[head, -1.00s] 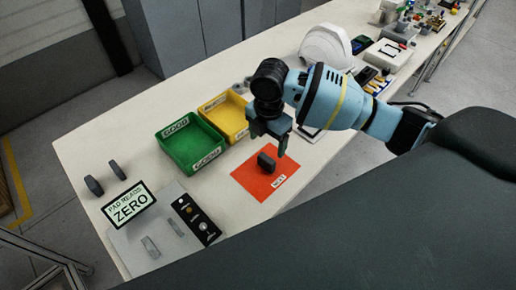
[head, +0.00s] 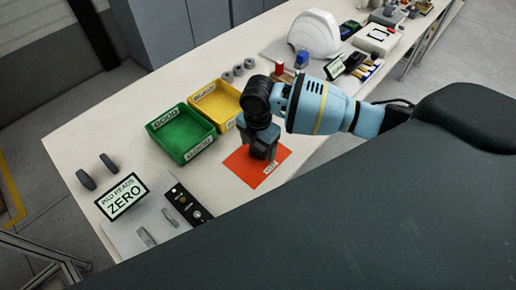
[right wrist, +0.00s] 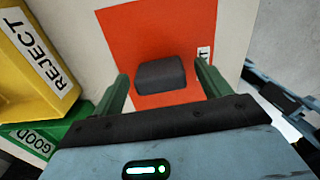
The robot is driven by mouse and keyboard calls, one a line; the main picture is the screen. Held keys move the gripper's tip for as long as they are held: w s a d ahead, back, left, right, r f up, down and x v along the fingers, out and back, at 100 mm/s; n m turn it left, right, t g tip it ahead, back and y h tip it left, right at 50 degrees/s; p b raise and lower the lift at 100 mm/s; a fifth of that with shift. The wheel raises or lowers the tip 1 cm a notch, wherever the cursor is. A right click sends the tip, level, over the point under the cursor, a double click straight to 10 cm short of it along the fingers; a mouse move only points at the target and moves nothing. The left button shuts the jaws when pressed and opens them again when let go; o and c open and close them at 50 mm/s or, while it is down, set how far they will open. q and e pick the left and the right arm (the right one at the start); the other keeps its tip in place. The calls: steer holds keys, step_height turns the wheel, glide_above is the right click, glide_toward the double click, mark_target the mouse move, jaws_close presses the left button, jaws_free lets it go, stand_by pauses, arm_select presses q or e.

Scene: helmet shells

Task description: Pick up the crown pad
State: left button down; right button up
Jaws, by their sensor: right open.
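A dark grey block-shaped pad (right wrist: 161,75), apparently the crown pad, sits on the orange mat (head: 240,166). In the right wrist view it lies between the two green fingers of my right gripper, slightly beyond their tips. My right gripper (head: 263,151) is open, pointing down over the mat, with a visible gap beside the pad on each side. In the head view the gripper mostly hides the pad. My left gripper is not in view.
Green GOOD bin (head: 184,152) and yellow REJECT bin (head: 232,125) stand just left of the mat. A sign reading PAD READS ZERO (head: 123,197) stands by a grey plate with a black control panel (head: 180,197). Two dark pads (head: 86,180) lie far left. A white helmet (head: 315,30) is at the back.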

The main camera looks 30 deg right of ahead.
mark_target(258, 145)
steer(key=shift+f, duration=0.4)
steer(key=shift+c, duration=0.3)
steer(key=c, duration=1)
steer(key=shift+r, duration=0.2)
steer(key=shift+r, duration=0.55)
step_height(258, 145, up, 2)
steer(key=shift+r, duration=0.25)
steer(key=s+d, duration=0.1)
steer(key=s, duration=0.4)
steer(key=s+d, duration=0.1)
steer(key=s, duration=0.4)
steer(key=s+d+r+p, duration=0.1)
steer(key=s+d, duration=0.1)
steer(key=s, duration=0.3)
steer(key=shift+s, duration=0.3)
